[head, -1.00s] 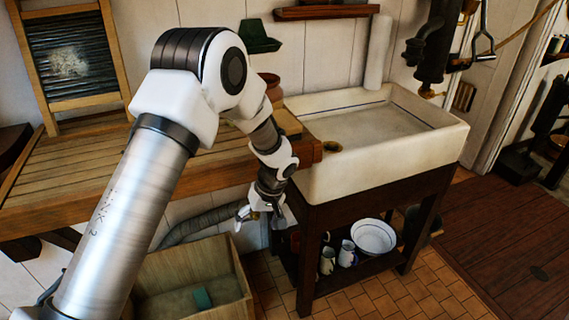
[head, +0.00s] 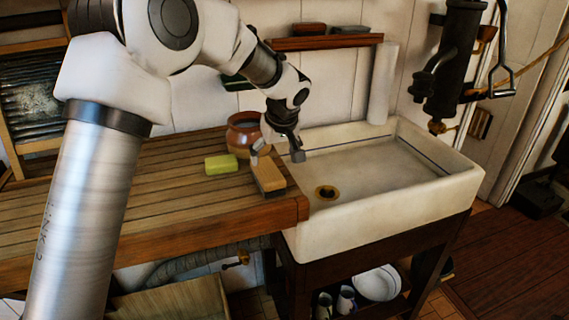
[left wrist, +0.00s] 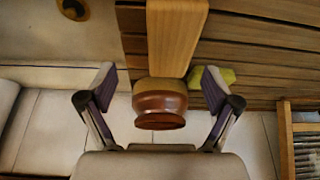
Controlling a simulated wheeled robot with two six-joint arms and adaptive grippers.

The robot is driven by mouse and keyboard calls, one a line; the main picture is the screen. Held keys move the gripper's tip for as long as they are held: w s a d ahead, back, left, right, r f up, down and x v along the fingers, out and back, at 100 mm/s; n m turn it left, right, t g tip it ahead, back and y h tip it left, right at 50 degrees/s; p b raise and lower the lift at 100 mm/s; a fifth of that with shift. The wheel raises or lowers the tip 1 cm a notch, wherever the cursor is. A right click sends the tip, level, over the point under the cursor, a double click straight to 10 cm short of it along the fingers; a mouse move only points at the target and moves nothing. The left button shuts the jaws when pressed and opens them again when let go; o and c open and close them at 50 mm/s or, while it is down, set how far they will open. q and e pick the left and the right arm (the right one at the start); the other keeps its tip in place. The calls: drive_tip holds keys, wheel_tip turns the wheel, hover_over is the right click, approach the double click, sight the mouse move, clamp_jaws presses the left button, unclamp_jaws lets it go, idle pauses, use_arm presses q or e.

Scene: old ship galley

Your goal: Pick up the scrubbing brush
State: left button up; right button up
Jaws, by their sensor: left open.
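The scrubbing brush (head: 268,174) is a light wooden block with a dark underside. It lies on the slatted wooden draining board at its right end, beside the sink. In the left wrist view its wooden back (left wrist: 177,35) runs down from the top edge, roughly between the lines of my two fingers. My left gripper (head: 277,153) is open and empty, just above and behind the brush in the head view; one finger overlaps its far end there. I cannot tell whether they touch. In the left wrist view my spread fingers (left wrist: 160,88) show on both sides. My right gripper is not in view.
A yellow-green block (head: 221,164) lies left of the brush. A brown pot (head: 243,133) stands close behind, near my left gripper. The white sink (head: 390,215) with its raised rim is at the right. A wall shelf (head: 325,42) hangs above. The draining board's (head: 150,190) middle is clear.

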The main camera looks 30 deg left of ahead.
sight(267, 170)
use_arm(q)
drive_tip(key=shift+w+a+f, duration=0.1)
drive_tip(key=shift+w+f, duration=0.1)
drive_tip(key=shift+f, duration=0.05)
drive_tip(key=shift+s+a+f+p, duration=0.3)
drive_tip(key=shift+s+f+p, duration=0.1)
drive_tip(key=shift+s+f, duration=0.15)
drive_tip(key=shift+s+a+f+p, duration=0.25)
drive_tip(key=shift+s+f+p, duration=0.15)
drive_tip(key=shift+s, duration=0.1)
drive_tip(key=f, duration=0.1)
drive_tip(key=w+f, duration=0.1)
drive_tip(key=w+a+f, duration=0.1)
drive_tip(key=f, duration=0.1)
drive_tip(key=shift+w+f+p, duration=0.1)
drive_tip(key=shift+p, duration=0.25)
drive_tip(key=shift+s, duration=0.2)
drive_tip(key=shift+c, duration=0.3)
drive_tip(key=shift+s+r, duration=0.15)
drive_tip(key=shift+r, duration=0.1)
drive_tip(key=c, duration=1.3)
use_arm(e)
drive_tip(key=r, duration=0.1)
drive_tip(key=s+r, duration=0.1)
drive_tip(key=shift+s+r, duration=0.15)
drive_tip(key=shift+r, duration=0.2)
